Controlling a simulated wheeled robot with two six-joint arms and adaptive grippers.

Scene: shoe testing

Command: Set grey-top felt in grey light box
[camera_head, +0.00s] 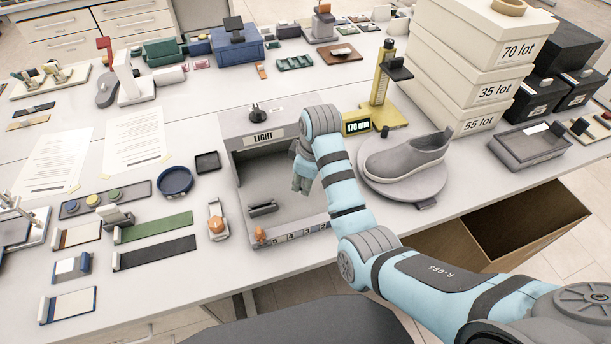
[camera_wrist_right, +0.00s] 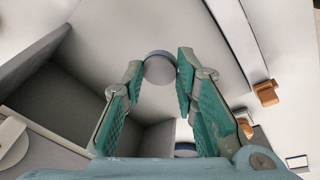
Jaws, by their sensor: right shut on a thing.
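The grey light box (camera_head: 229,190) with a LIGHT sign stands in the middle of the table, its front open. My right gripper (camera_head: 301,186) reaches into it from the right, fingers pointing down. In the right wrist view my right gripper (camera_wrist_right: 159,72) is shut on the grey-top felt (camera_wrist_right: 160,67), a small round grey piece between its fingertips. In the head view the felt is hidden by the gripper. Whether the felt touches the box floor, I cannot tell. My left gripper is not in view.
A small dark piece (camera_head: 262,208) lies inside the box. A tray (camera_head: 137,190) with coloured discs lies left. A grey shoe (camera_head: 405,156) on a round stand and a yellow gauge (camera_head: 382,85) are close on the right.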

